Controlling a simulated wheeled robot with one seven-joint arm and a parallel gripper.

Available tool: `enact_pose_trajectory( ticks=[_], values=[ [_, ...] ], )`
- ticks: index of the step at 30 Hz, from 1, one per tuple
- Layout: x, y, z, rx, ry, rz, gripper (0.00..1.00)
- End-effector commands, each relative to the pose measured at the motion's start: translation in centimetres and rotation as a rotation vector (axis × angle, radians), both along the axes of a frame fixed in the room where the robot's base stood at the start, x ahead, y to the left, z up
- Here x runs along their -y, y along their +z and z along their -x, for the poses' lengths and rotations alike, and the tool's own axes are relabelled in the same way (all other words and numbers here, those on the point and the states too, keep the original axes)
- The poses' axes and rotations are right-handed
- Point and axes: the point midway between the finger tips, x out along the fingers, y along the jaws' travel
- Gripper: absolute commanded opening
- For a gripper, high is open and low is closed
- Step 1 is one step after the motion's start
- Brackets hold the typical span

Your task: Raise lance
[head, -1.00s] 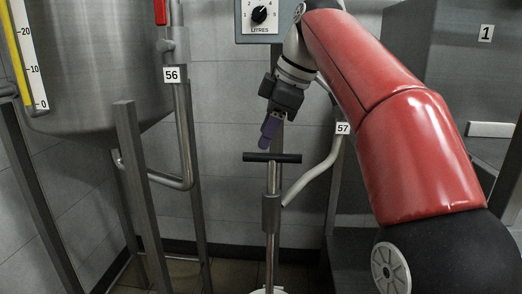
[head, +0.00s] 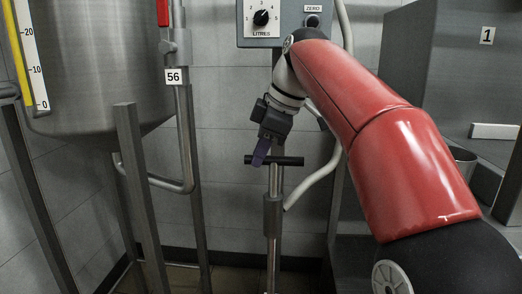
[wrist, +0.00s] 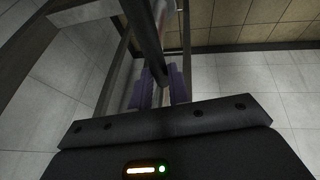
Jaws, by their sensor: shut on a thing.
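The lance is a thin upright metal rod (head: 273,245) with a black crossbar handle (head: 290,161) on top and a thicker sleeve (head: 272,213) partway down. My gripper (head: 261,153) reaches down to the handle from above, its purple fingers at the bar's left part. In the wrist view the black bar (wrist: 146,45) runs in between the two purple fingers (wrist: 160,87), which are shut on it. The rod's lower end is out of view.
A steel vessel (head: 95,60) on legs stands left, with pipe 56 (head: 185,130) beside it. A litres dial box (head: 262,40) is on the wall behind. A pale hose (head: 318,180) curves right of the rod. A grey cabinet (head: 430,80) marked 1 stands right.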

Motion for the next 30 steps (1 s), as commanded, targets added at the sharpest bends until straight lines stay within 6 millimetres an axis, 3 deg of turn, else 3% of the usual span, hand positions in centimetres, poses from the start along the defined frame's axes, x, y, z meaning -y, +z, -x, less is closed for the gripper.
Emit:
enact_pose_trajectory(
  ticks=[11,24,30],
  values=[
    [0.0,1.1,0.0,0.000,0.000,0.000,0.00],
    [0.0,9.9,-0.1,0.003,0.000,0.000,0.00],
    [0.0,12.7,-0.1,0.003,0.000,-0.001,0.00]
  ],
)
